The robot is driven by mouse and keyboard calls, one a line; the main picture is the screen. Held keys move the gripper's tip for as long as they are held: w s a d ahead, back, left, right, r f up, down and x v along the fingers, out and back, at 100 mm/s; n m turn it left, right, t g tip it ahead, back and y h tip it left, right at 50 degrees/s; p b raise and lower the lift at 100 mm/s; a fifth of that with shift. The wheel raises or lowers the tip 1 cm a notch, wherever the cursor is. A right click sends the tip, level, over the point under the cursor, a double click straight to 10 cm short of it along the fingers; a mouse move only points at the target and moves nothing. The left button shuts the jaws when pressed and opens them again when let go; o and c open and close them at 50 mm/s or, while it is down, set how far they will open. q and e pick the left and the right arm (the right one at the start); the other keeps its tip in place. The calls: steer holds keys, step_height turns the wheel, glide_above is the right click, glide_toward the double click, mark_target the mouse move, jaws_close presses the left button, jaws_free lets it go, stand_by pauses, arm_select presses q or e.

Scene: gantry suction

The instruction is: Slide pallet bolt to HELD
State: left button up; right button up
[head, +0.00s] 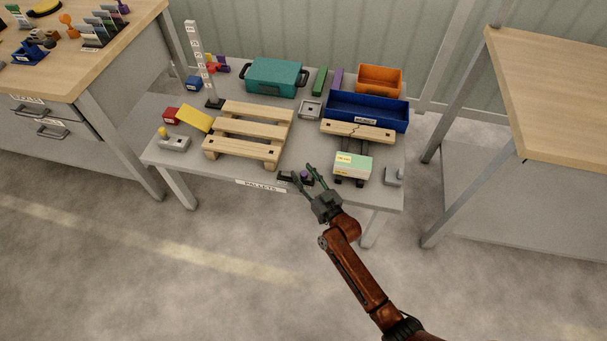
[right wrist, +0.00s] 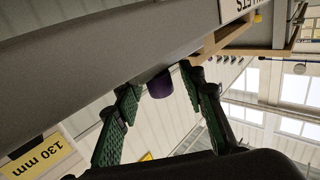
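The pallet bolt (head: 290,178) is a small dark fitting at the front edge of the grey table, right of the PALLETS label. Its purple knob (head: 304,175) also shows in the right wrist view (right wrist: 160,84), below the table edge in that picture. My right gripper (head: 303,170) has its two green fingers spread, with the knob between them. In the right wrist view the right finger lies close to the knob; I cannot tell whether it touches. Any position marking on the bolt is too small to read. My left gripper is not in view.
A wooden pallet (head: 250,124) lies behind the bolt on the grey table (head: 315,135). A light green box (head: 352,165) stands to the right, before a cracked board (head: 357,131) and a blue bin (head: 367,112). A PALLETS label (head: 260,186) is on the front edge. The floor in front is clear.

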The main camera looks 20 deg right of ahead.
steer(key=shift+c, duration=0.4)
jaws_close()
